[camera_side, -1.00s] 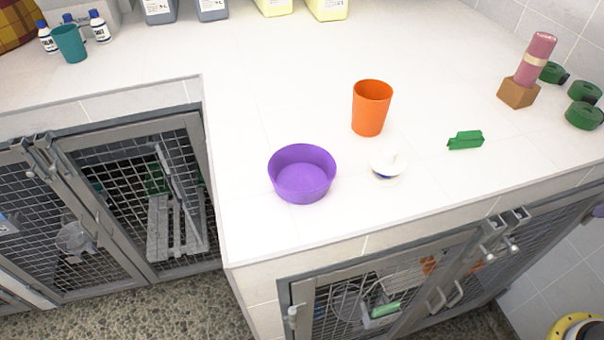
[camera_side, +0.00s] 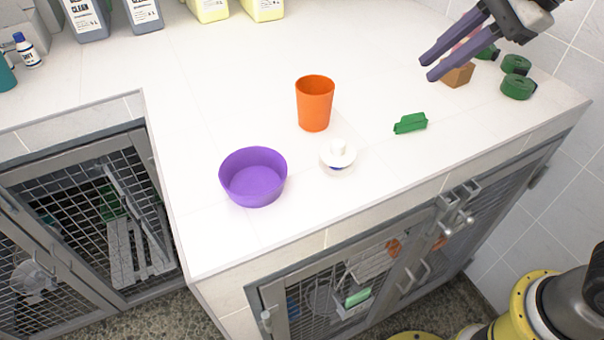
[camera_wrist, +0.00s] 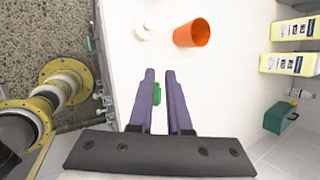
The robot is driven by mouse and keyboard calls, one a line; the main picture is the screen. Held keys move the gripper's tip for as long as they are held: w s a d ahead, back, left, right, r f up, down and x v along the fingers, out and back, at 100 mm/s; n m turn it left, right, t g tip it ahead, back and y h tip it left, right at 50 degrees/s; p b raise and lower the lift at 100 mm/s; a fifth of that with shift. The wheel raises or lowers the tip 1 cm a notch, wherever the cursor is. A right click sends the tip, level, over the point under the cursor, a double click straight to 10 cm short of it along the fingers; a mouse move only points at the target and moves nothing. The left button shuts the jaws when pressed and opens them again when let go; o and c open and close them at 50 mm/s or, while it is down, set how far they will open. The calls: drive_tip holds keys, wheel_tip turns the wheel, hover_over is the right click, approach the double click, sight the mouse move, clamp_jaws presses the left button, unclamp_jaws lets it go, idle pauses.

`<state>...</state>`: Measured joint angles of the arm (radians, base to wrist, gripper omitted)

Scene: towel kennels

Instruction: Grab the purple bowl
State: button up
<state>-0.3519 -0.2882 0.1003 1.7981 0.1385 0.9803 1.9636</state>
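The purple bowl (camera_side: 253,178) stands upright and empty on the white counter, left of the middle in the side view. It is not in the wrist view. My gripper (camera_side: 427,69) is at the upper right of the side view, above the counter's right part and well away from the bowl. Its two purple-grey fingers show from behind in the wrist view (camera_wrist: 160,76), slightly apart with an open gap and nothing held. A green object shows beyond that gap.
An orange cup (camera_side: 315,104) and a white lidded item (camera_side: 338,157) stand right of the bowl. A small green object (camera_side: 411,123) lies further right. Green rolls (camera_side: 517,86) and a brown block (camera_side: 458,75) are at the right, bottles (camera_side: 86,18) at the back. Counter in front of the bowl is clear.

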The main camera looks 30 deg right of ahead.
drive_tip(key=w+a+f+g+y, duration=0.1)
drive_tip(key=w+a, duration=0.2)
drive_tip(key=a, duration=0.8)
drive_tip(key=n+g, duration=0.1)
drive_tip(key=g, duration=0.1)
approach(265, 193)
drive_tip(key=x, duration=1)
drive_tip(key=shift+w+f, duration=0.15)
drive_tip(key=shift+f, duration=0.1)
drive_tip(key=shift+c, duration=0.2)
clamp_jaws()
